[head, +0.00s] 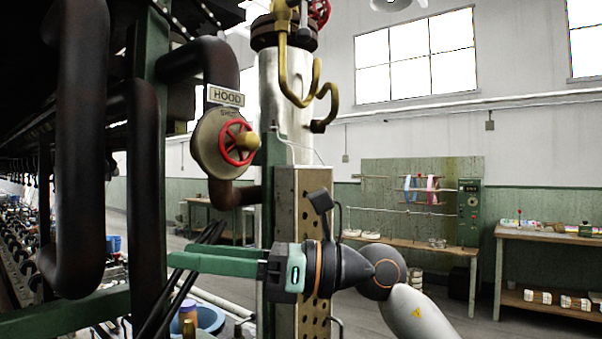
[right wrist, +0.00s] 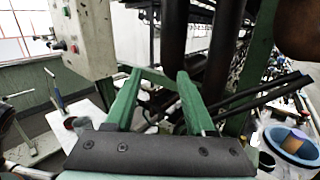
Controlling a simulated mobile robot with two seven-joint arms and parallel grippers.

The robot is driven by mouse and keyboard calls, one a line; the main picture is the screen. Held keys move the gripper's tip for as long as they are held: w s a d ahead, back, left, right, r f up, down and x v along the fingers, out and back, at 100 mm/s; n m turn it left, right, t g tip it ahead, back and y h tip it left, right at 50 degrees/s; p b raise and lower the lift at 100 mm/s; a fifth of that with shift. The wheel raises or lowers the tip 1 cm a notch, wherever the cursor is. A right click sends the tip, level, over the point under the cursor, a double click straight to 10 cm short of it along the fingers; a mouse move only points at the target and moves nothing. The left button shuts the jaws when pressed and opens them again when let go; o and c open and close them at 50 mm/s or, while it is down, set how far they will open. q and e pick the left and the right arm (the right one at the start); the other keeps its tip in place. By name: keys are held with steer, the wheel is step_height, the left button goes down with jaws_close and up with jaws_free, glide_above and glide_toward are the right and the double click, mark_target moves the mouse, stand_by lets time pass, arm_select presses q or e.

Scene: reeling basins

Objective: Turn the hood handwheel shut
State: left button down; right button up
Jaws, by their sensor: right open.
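The hood handwheel (head: 229,156) is a small red spoked wheel with a brass-coloured knob (head: 248,141). It sits in front of a round beige plate (head: 206,150) with lettering at its top, too small to read surely. A sign reading HOOD (head: 226,97) is above it. My right gripper (head: 181,254) comes in from the right, below the handwheel and apart from it. Its green fingers point left. In the right wrist view the fingers (right wrist: 161,73) are spread with nothing between them; the handwheel is not seen there. My left gripper is not in view.
Dark thick pipes (head: 80,150) and a green post (head: 148,200) stand left of the handwheel. A perforated metal column (head: 317,210) is just behind my right gripper. A blue basin (head: 208,318) is below. Benches (head: 545,236) stand far right, with open floor before them.

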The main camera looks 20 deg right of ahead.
steer(key=s+d+r+n+t+h+b, duration=0.1)
steer(key=d+r+n+t+h+b, duration=0.15)
steer(key=d+r+t+h, duration=0.35)
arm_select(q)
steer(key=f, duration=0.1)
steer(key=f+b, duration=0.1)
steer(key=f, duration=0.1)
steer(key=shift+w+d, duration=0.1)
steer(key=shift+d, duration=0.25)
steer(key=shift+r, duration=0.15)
arm_select(e)
steer(key=t+h, duration=0.2)
steer(key=t, duration=0.1)
glide_toward(254, 142)
steer(key=x, duration=0.3)
steer(key=shift+m, duration=0.25)
steer(key=p+x, duration=0.2)
steer(key=x, duration=0.3)
steer(key=shift+r, duration=0.15)
steer(key=shift+w+a, duration=0.3)
steer(key=shift+w, duration=0.2)
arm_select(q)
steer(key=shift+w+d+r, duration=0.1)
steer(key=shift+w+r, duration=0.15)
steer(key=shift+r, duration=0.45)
